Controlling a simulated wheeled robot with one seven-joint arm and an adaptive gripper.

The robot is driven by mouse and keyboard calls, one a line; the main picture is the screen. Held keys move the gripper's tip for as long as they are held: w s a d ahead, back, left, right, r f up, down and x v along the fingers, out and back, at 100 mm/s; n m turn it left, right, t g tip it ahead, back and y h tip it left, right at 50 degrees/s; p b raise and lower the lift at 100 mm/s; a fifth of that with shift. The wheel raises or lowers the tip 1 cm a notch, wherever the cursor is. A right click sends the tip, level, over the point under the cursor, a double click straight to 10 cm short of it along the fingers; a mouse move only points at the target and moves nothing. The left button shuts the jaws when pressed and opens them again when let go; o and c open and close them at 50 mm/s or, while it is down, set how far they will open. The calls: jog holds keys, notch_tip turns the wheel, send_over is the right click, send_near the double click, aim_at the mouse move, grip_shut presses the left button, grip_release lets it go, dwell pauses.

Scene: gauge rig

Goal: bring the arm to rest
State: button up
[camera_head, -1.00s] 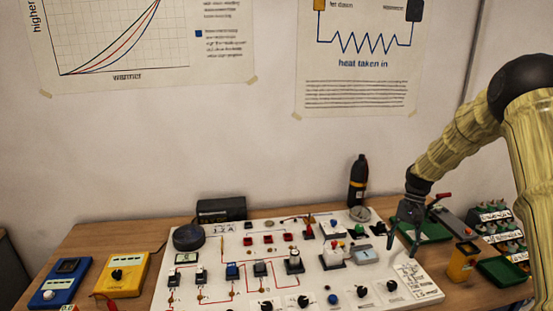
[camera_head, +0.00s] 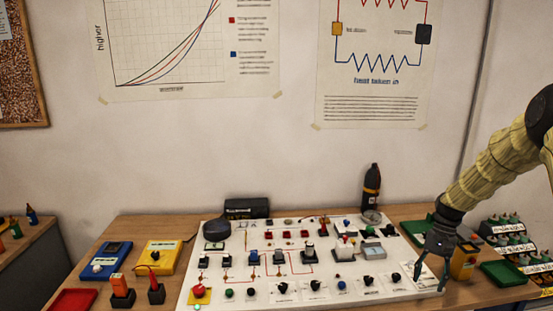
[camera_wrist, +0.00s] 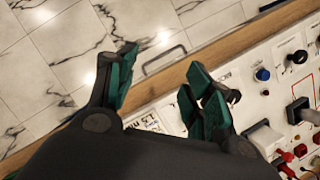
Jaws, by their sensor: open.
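My gripper (camera_head: 432,272) hangs over the right end of the white gauge board (camera_head: 212,284), pointing down, with its fingers apart and nothing between them. My arm, in a yellow sleeve, comes in from the right edge of the head view. In the wrist view my gripper (camera_wrist: 160,85) shows two dark green-padded fingers spread wide. The bench edge and the tiled floor show behind them. The white board (camera_wrist: 258,103) lies to the right of the fingers, with a blue knob (camera_wrist: 262,74) on it. I cannot tell how high the fingertips are above the board.
A dark bottle (camera_head: 371,188) stands behind the board. A yellow box (camera_head: 464,261) and a green tray (camera_head: 503,273) are right of my gripper. Blue (camera_head: 107,261) and yellow (camera_head: 163,257) meters, a red tray (camera_head: 73,301) and several small parts lie at the left.

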jog(key=s+a+f+n+h, duration=0.1)
jog(key=s+a+f, duration=0.3)
jog(key=f, duration=0.4)
jog(key=s+a+f+n+t, duration=0.1)
jog(key=s+a+f, duration=0.35)
jog(key=f, duration=0.35)
jog(key=s+a+f+n+h, duration=0.1)
jog(key=s+a+f, duration=0.35)
jog(key=f, duration=0.35)
jog(key=s+a+f+n+t, duration=0.15)
jog(key=s+a, duration=0.25)
jog(key=s, duration=0.6)
jog(key=s+a+f+n, duration=0.1)
jog(key=s+a+f, duration=0.2)
jog(key=s, duration=0.7)
jog(key=s+a+f+n+t, duration=0.15)
jog(key=s+a, duration=0.25)
jog(key=s, duration=0.6)
jog(key=shift+g+h, duration=0.3)
jog(key=shift+g, duration=0.1)
jog(key=f+b, duration=0.4)
jog(key=shift+w+d+f, duration=0.25)
jog(key=shift+w, duration=0.15)
